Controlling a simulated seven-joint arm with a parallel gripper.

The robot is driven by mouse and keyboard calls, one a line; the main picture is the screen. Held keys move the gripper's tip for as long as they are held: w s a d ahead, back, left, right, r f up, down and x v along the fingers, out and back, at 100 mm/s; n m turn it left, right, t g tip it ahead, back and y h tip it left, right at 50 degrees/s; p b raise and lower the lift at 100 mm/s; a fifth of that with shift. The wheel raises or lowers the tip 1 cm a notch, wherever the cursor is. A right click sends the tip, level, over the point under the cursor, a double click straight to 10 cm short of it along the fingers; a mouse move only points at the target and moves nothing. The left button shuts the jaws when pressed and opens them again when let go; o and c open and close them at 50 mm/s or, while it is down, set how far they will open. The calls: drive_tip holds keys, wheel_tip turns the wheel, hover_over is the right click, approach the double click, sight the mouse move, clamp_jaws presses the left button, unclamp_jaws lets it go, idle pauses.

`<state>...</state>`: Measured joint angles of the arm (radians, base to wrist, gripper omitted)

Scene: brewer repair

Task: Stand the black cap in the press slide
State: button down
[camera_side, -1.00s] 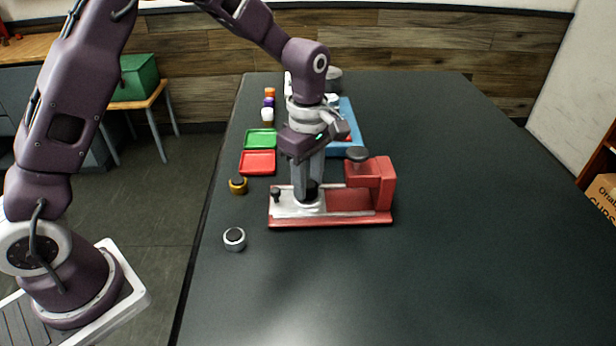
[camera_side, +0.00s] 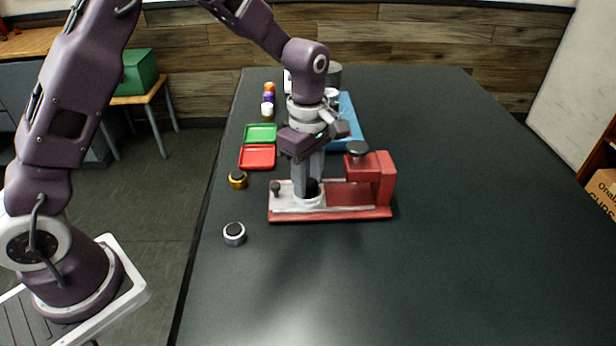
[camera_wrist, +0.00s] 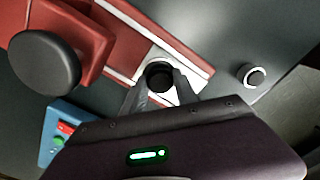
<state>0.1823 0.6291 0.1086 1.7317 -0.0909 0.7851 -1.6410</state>
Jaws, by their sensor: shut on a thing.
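The black cap (camera_side: 311,187) is between the fingertips of my gripper (camera_side: 309,183), low over the press slide (camera_side: 288,205). The slide is a pale metal plate with a small dark knob on its left end. In the wrist view my gripper (camera_wrist: 160,89) is shut on the cap (camera_wrist: 158,74), with one finger on each side. A pale ring of the slide (camera_wrist: 146,55) shows around the cap. I cannot tell whether the cap rests in the slide's seat or is just above it. The fingers partly hide it.
The red press (camera_side: 374,172) with its black knob (camera_side: 357,148) stands right of the slide. A silver ring with a dark top (camera_side: 234,234) and a gold one (camera_side: 238,180) lie left. Red (camera_side: 257,157) and green (camera_side: 260,133) trays are behind. The table front is clear.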

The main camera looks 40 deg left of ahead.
drive_tip(key=shift+f, duration=0.15)
drive_tip(key=c, duration=0.9)
unclamp_jaws()
drive_tip(key=shift+o, duration=0.3)
drive_tip(key=o, duration=0.4)
drive_tip(key=shift+c, duration=0.2)
drive_tip(key=shift+r, duration=4.1)
